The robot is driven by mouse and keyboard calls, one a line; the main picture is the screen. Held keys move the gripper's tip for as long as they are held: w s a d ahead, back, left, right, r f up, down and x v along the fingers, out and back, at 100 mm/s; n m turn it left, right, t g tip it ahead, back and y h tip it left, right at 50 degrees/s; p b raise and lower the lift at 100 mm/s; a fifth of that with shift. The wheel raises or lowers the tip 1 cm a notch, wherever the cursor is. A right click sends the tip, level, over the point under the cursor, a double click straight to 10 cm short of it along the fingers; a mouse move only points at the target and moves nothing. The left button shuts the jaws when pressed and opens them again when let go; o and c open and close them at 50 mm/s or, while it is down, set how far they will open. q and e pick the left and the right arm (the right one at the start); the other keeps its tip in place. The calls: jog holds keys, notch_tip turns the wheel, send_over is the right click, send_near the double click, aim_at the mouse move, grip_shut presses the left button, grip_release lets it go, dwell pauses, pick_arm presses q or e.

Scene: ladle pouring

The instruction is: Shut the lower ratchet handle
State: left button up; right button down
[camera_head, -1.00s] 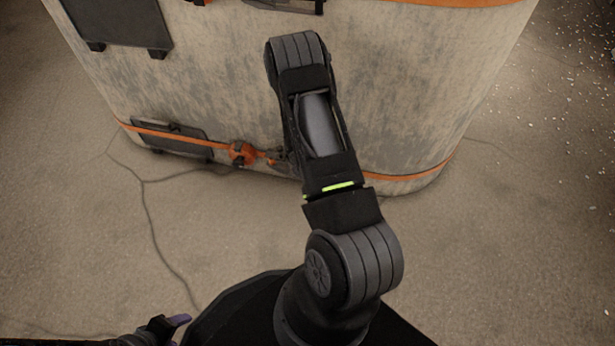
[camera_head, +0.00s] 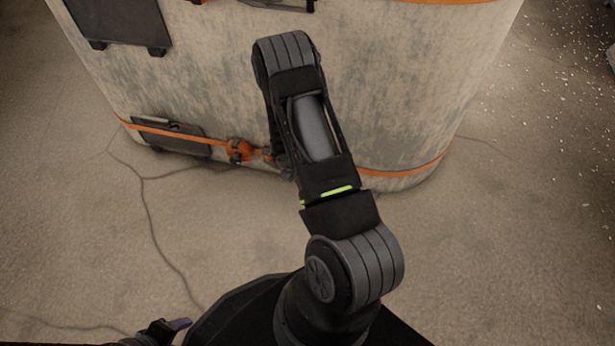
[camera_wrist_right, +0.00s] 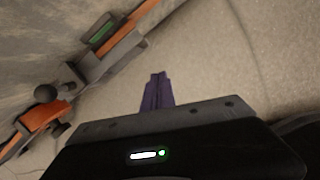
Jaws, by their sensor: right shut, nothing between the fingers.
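The lower ratchet (camera_head: 239,149) sits on the lower orange strap of a large pale container, left of my right forearm. In the right wrist view its orange part (camera_wrist_right: 42,117) is at the left, and its grey metal body (camera_wrist_right: 103,62) lies up and right of it. I cannot clearly tell the handle's angle. My right gripper (camera_wrist_right: 157,76) is shut and empty, its purple fingers apart in the picture from the ratchet, to its right. My arm hides these fingers in the head view. My left gripper (camera_head: 180,323) shows only partly at the bottom left.
The pale container (camera_head: 400,90) fills the upper middle. A dark plate (camera_head: 170,137) sits behind the lower strap (camera_head: 400,175), and another dark panel (camera_head: 125,22) is higher up.

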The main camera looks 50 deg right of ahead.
pick_arm(q)
notch_tip(320, 180, up, 4)
jog(key=p, duration=0.2)
jog(key=shift+s+f+p, duration=0.1)
jog(key=shift+p, duration=0.25)
pick_arm(e)
jog(key=v, duration=0.8)
jog(key=shift+f, duration=0.1)
jog(key=s+a+f+m+t+y, duration=0.15)
jog(key=a+m+y, duration=0.35)
jog(key=a+m, duration=1.05)
jog(key=s+a+r+m+y, duration=0.1)
jog(key=s+a+r+m, duration=0.2)
jog(key=a, duration=0.7)
jog(key=s+a+m+y, duration=0.15)
jog(key=s+a, duration=0.35)
jog(key=a, duration=0.5)
pick_arm(q)
notch_tip(320, 180, up, 30)
jog(key=s+d+p, duration=0.2)
jog(key=p, duration=2.8)
jog(key=shift+r+g, duration=0.2)
jog(key=shift+g, duration=0.1)
pick_arm(e)
notch_tip(320, 180, up, 30)
jog(key=s+a, duration=0.1)
jog(key=shift+s+g, duration=0.3)
jog(key=shift+g, duration=0.15)
